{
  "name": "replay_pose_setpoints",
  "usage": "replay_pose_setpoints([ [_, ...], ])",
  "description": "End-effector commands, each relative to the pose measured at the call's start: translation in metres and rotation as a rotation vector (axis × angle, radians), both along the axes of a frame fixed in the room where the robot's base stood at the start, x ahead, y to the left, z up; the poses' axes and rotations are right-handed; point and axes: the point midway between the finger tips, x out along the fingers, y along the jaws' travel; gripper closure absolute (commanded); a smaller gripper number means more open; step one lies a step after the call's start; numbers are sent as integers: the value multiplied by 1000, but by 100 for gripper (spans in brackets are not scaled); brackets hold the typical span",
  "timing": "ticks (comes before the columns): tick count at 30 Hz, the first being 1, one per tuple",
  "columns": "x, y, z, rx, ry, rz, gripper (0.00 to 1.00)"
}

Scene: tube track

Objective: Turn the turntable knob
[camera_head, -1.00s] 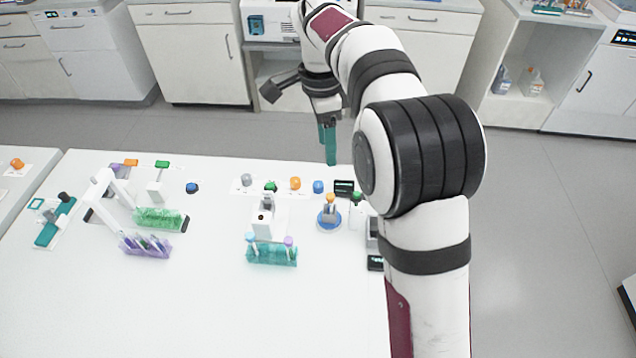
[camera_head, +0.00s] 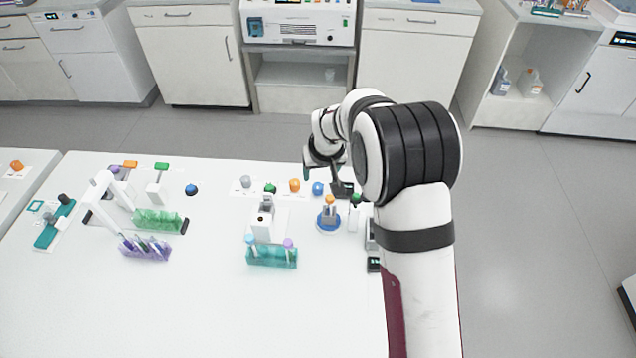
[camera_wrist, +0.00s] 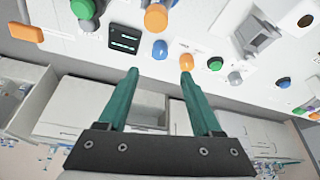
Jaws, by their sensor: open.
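A round blue turntable (camera_head: 329,222) stands on the white bench, with an orange-capped piece upright on it. Behind it is a row of small knobs: grey (camera_head: 245,182), green (camera_head: 270,188), orange (camera_head: 295,185) and blue (camera_head: 318,188). Which one belongs to the turntable is not marked clearly. My gripper (camera_wrist: 160,74) is open and empty, its two teal fingers spread. In the wrist view the blue knob (camera_wrist: 160,49) shows beyond the gap between the tips, and the orange knob (camera_wrist: 186,62) beside the right tip. In the head view the gripper is partly hidden by my arm.
A dark display (camera_wrist: 123,38) lies near the blue knob. A teal tube rack (camera_head: 272,257) and a white device (camera_head: 263,222) stand left of the turntable. A green rack (camera_head: 158,221) and purple rack (camera_head: 146,249) stand farther left. The front of the bench is clear.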

Motion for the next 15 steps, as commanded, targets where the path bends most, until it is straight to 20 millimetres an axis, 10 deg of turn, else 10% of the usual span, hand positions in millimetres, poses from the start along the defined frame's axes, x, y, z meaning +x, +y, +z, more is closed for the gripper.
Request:
replay_pose_setpoints([
  [6, 22, 6, -57, 1, 2, -1, 34],
  [15, 35, 9, -86, 2, 0, -1, 34],
])
